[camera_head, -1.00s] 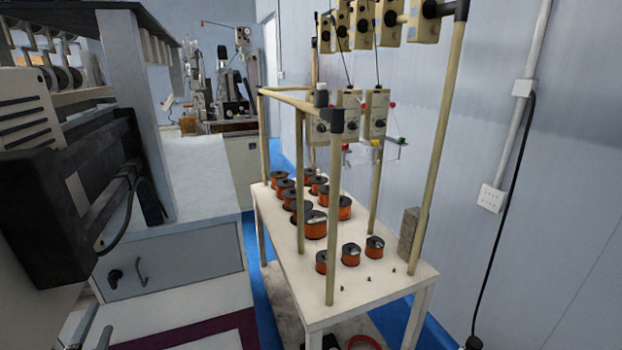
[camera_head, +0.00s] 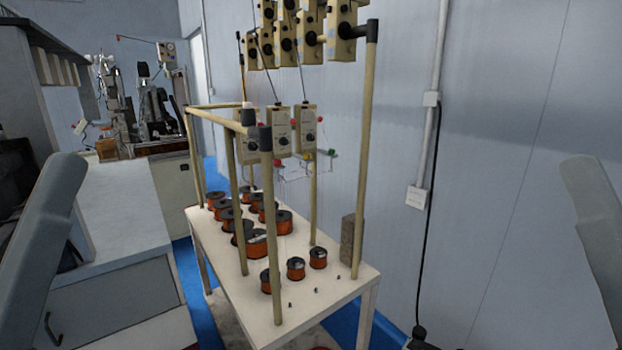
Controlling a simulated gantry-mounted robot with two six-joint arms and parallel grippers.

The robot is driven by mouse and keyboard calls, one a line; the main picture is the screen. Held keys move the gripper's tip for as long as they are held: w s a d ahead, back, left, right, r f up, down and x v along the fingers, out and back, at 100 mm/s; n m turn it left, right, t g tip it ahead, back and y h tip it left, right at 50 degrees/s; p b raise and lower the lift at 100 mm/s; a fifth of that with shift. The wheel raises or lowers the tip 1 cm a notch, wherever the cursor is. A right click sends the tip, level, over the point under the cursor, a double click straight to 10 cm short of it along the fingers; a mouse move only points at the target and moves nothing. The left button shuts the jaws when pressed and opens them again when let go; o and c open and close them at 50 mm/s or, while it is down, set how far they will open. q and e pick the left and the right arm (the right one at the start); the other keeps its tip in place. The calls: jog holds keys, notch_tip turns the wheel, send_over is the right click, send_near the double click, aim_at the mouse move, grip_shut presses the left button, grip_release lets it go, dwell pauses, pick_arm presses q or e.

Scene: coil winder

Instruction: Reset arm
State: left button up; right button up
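Parts of my two arms show as grey links, one at the left edge and one at the right edge of the head view. Both links are raised and stand apart from the table. Neither gripper is in the picture, so what they hold cannot be seen.
A white table (camera_head: 330,289) carries several copper wire spools (camera_head: 296,268) and a frame of beige posts (camera_head: 365,150) with tensioner boxes (camera_head: 305,130). A grey block (camera_head: 347,240) stands at its right edge. A white cabinet (camera_head: 120,200) is at left, and a wall with a socket (camera_head: 417,199) at right.

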pick_arm(q)
notch_tip(320, 180, up, 36)
jog(key=r+p, duration=0.1)
jog(key=p, duration=3.2)
pick_arm(e)
notch_tip(320, 180, up, 37)
pick_arm(q)
notch_tip(320, 180, down, 34)
jog(key=b, duration=3.3)
jog(key=shift+r, duration=0.15)
pick_arm(e)
notch_tip(320, 180, down, 34)
jog(key=shift+r, duration=0.2)
